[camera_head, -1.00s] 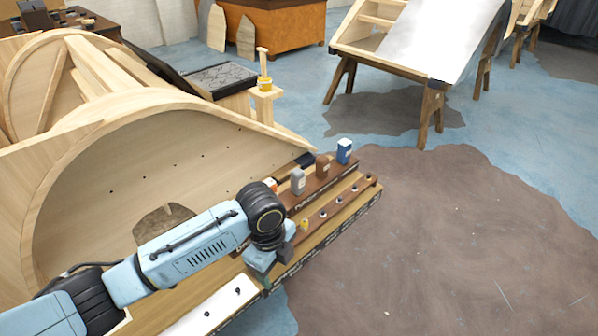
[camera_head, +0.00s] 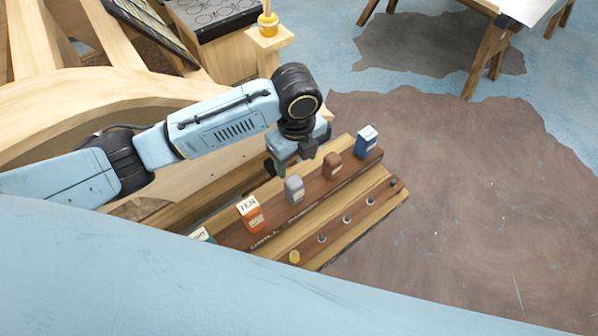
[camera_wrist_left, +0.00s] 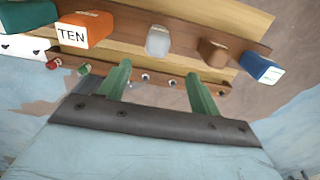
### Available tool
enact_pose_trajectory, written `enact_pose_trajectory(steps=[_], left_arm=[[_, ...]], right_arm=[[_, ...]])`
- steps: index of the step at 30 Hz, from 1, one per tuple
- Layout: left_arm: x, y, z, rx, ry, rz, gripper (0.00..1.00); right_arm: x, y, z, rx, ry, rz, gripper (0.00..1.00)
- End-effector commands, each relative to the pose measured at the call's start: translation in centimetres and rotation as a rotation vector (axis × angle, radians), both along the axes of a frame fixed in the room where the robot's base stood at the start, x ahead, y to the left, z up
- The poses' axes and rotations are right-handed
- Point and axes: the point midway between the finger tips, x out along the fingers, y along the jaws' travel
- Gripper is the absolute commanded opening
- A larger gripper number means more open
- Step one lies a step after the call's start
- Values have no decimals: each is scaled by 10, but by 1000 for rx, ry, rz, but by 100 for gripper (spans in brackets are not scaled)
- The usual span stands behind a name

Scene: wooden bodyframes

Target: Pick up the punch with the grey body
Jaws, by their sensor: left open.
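The grey-bodied punch (camera_head: 294,189) stands upright in the dark rack (camera_head: 275,228), between the orange punch marked TEN (camera_head: 250,213) and the brown punch (camera_head: 331,166). My left gripper (camera_head: 291,163) is open and empty, just behind and above the grey punch in the head view. In the left wrist view the grey punch (camera_wrist_left: 158,41) lies beyond the fingertips, between their lines, apart from both green fingers of the gripper (camera_wrist_left: 160,78). My right gripper is not in view.
A blue punch (camera_head: 367,142) stands at the rack's far right end. A green block (camera_head: 201,235) is at the near left end. Small round pieces (camera_head: 346,219) sit along the rack's lower step. A curved wooden frame (camera_head: 60,95) rises at left; the brown floor patch (camera_head: 460,200) is clear.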

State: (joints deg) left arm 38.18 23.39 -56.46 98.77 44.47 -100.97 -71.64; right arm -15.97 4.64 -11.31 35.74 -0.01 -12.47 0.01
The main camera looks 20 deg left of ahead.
Motion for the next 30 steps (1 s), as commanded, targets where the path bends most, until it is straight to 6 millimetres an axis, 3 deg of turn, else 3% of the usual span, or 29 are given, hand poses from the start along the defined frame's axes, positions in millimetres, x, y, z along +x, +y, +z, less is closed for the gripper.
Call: enact_pose_trajectory(steps=[1, 3, 6, 10, 18, 24, 30], left_arm=[[-2, 0, -12, 1, 5, 0, 64], [-1, 0, -26, 1, 5, 0, 64], [-1, 0, -45, 2, 4, 0, 64], [0, 1, -61, 0, 2, 1, 64], [1, 5, -85, 2, 5, 1, 64], [2, 8, -113, 2, 2, 0, 64], [3, 8, -119, 1, -1, -2, 64]], right_arm=[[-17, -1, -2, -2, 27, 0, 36], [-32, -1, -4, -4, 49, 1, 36], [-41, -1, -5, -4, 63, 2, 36], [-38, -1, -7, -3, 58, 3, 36], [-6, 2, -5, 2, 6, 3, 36], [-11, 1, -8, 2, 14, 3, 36], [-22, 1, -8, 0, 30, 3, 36]])
